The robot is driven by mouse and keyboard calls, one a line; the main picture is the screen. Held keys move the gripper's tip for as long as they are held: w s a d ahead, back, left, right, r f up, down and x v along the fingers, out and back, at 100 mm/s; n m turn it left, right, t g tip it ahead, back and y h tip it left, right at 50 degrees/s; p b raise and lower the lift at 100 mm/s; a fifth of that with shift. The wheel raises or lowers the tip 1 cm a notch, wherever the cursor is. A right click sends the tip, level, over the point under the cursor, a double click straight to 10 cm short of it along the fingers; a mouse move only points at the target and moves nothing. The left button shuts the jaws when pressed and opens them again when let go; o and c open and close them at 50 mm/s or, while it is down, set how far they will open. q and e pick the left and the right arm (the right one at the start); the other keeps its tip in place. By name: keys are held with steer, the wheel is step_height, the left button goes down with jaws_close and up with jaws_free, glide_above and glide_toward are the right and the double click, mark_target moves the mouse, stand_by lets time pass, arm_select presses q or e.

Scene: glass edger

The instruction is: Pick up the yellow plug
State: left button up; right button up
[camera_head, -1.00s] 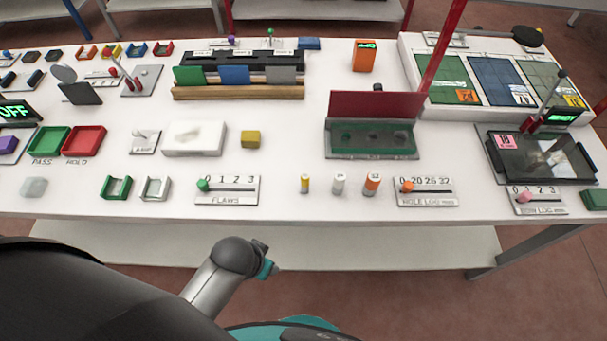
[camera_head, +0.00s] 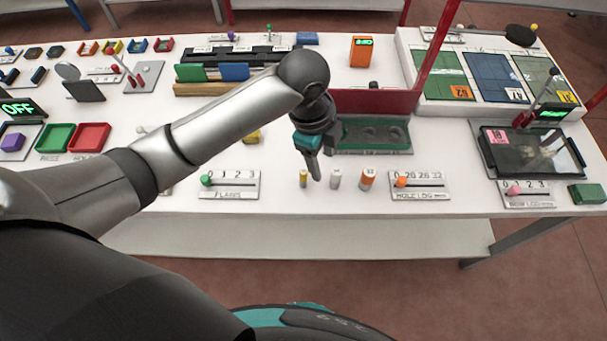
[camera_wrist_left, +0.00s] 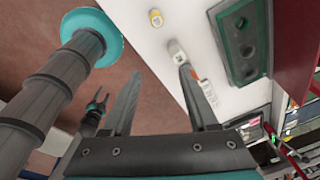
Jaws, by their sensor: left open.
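The yellow plug (camera_head: 303,178) stands upright on the white table near its front edge, left of the white plug (camera_head: 336,179) and the orange plug (camera_head: 367,179). My left gripper (camera_head: 314,176) reaches over the table and points down, just beside the yellow plug, in the gap towards the white plug. In the left wrist view its fingers (camera_wrist_left: 160,72) are apart with nothing between them. There the yellow plug (camera_wrist_left: 156,18) lies beyond the fingertips, near the top. My right gripper (camera_wrist_left: 101,94) appears small there, its fingers apart, away from the table.
The flaws slider panel (camera_head: 230,185) lies left of the plugs, and the hole log panel (camera_head: 420,185) lies right. A green tray (camera_head: 374,148) with a red upright panel stands behind. My left arm hides part of the table's left-middle.

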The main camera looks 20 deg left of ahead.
arm_select(q)
steer(key=w+a+r+m+y, duration=0.1)
steer(key=w+a+r+m, duration=0.1)
steer(key=a+r+m, duration=0.15)
glide_toward(303, 171)
steer(key=shift+g+y, duration=0.4)
steer(key=f, duration=0.3)
steer(key=w+d+f, duration=0.1)
steer(key=f, duration=0.1)
steer(key=shift+b, duration=0.35)
steer(key=shift+s+f, duration=0.2)
steer(key=shift+f, duration=2.85)
steer(key=shift+a, duration=0.1)
jaws_close()
steer(key=shift+r, duration=0.1)
